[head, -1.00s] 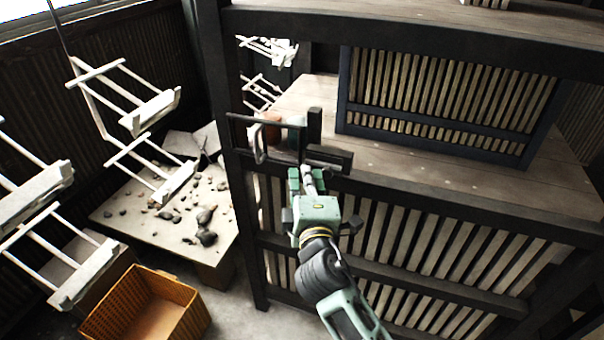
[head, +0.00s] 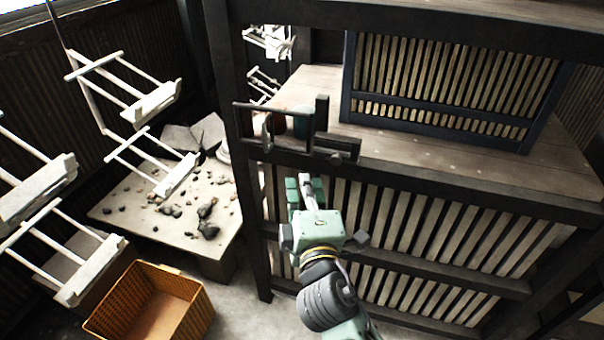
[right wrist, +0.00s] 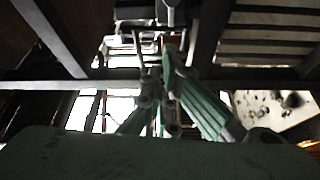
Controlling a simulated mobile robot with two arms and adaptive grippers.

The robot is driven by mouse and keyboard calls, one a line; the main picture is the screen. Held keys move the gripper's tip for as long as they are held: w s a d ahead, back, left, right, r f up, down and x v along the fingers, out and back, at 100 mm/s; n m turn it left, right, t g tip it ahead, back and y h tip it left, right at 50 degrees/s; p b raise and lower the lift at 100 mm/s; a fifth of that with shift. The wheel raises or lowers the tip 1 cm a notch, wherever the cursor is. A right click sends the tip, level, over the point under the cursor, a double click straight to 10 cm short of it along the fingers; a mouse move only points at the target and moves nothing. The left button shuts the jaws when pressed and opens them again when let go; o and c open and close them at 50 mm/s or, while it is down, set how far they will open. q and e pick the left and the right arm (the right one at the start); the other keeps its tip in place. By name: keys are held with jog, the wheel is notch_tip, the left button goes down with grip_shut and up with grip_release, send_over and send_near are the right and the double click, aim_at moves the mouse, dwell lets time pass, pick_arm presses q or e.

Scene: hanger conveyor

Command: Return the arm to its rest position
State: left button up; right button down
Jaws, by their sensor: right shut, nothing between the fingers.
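My right gripper (head: 305,190) is green and grey. In the head view it is in front of the dark slatted wooden frame, just below its upper rail. In the right wrist view its two green fingers (right wrist: 160,88) come together at the tips with nothing between them. A dark metal bracket with a handle bar (head: 285,110) is fixed at the rail above the gripper; a gap shows between them in the head view. My left gripper is not in view.
White hangers (head: 150,105) hang at the left. A stone-strewn table (head: 125,215) stands behind them, with an orange crate (head: 205,318) on the floor below. The slatted frame (head: 440,185) and its wooden shelf (head: 480,160) fill the right side. Floor shows between crate and frame.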

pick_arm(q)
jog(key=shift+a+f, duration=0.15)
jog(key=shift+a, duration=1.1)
pick_arm(e)
jog(key=shift+s, duration=0.75)
jog(key=shift+a, duration=0.1)
